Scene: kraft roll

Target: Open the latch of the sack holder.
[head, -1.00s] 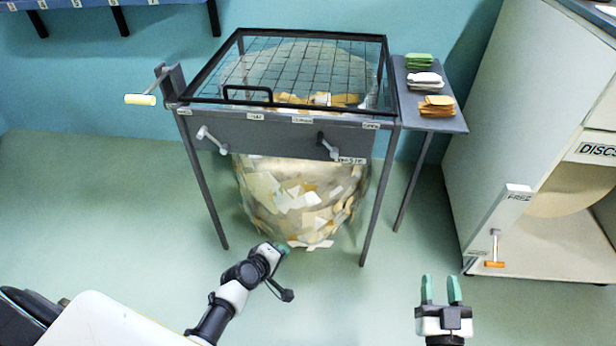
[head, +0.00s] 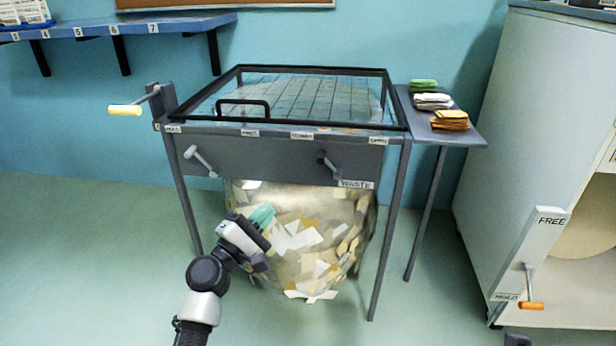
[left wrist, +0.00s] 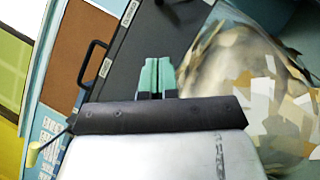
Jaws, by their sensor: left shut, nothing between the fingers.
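The sack holder (head: 240,152) is a grey frame with a wide front panel. The panel carries a pale lever (head: 200,160) on the left and a dark lever (head: 327,164) on the right above a WASTE label (head: 356,184). I cannot tell which lever is the latch. A clear sack (head: 325,235) with paper scraps hangs below. My left gripper (head: 263,215) is shut and empty, in front of the sack and lower than both levers. In the left wrist view its fingers (left wrist: 156,76) are together, with the sack (left wrist: 260,95) to the right. My right gripper is not recognisable.
A black-framed mesh lid with a handle (head: 243,102) tops the holder. A crank with a yellow grip (head: 125,110) sticks out left. A side shelf (head: 463,138) holds stacked cloths. A white cabinet (head: 540,110) with an orange-tipped lever (head: 530,305) stands right.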

